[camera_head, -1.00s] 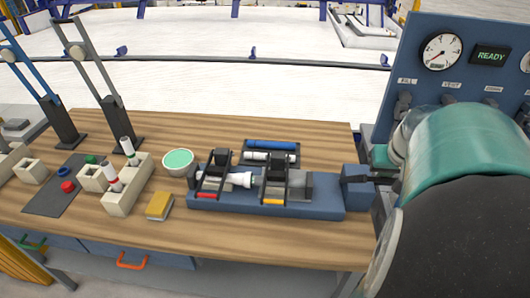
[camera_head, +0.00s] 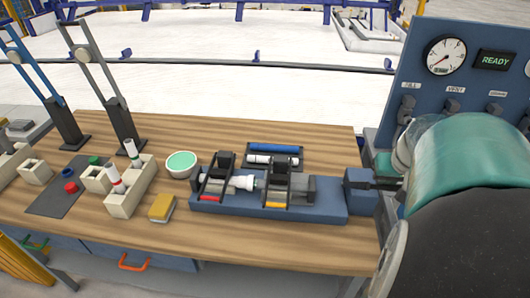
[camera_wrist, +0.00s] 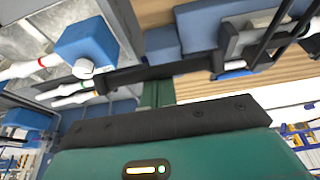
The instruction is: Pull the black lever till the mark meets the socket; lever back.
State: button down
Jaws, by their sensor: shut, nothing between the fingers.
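The blue pipe fixture (camera_head: 325,209) has two dark clamps, a red-marked one (camera_head: 215,180) on the left and a yellow-marked one (camera_head: 278,187) on the right. A white pipe (camera_head: 243,182) lies between them; its mark and how far it sits in the socket are too small to tell. A black bar (camera_head: 384,183), seemingly the lever, runs right from the fixture's blue end block (camera_head: 359,189) behind my arm. In the wrist view my gripper (camera_wrist: 158,84) is shut and empty, its green fingers close by the black bar (camera_wrist: 145,73); contact cannot be told.
Left on the wooden bench are a green-topped bowl (camera_head: 181,162), a yellow block (camera_head: 162,208) and a cream rack (camera_head: 125,202). Tall levers (camera_head: 96,75) stand behind. The gauge panel (camera_head: 483,88) reads READY. White pipes (camera_wrist: 70,92) and a blue block (camera_wrist: 88,42) show in the wrist view.

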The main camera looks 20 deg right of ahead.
jog(key=shift+s+a+f, duration=0.3)
jog(key=shift+s+f, duration=0.25)
jog(key=shift+f, duration=0.1)
dwell(1.2)
jog(key=w+d+v, duration=0.1)
jog(key=v, duration=0.7)
jog(key=shift+a+r, duration=0.2)
jog(key=shift+r, duration=0.4)
dwell(0.3)
